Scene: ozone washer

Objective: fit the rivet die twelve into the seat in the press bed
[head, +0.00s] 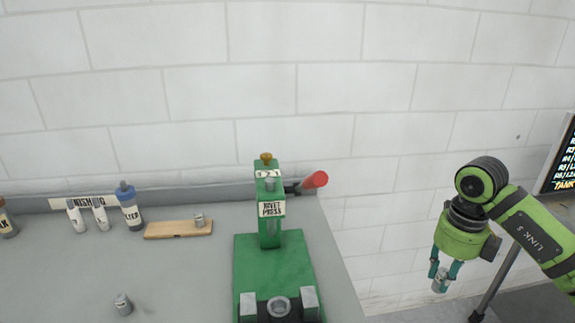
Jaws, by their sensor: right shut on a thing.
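My right gripper (440,280) is shut on a small grey metal die (439,286), held low at the right, past the bench's right edge. The die's marking is too small to read, so I cannot tell its number. The green rivet press (270,225) stands on the bench, left of my right gripper and well apart from it. In its bed at the bottom of the view is a round ring-shaped seat (279,305) between two grey blocks. My left gripper is not in view.
A similar metal die (123,304) stands on the bench at front left. Another (199,219) stands on a wooden board (165,230). Several bottles (130,208) line the back. A red-knobbed lever (314,180) juts right from the press. A dark screen (565,160) is at far right.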

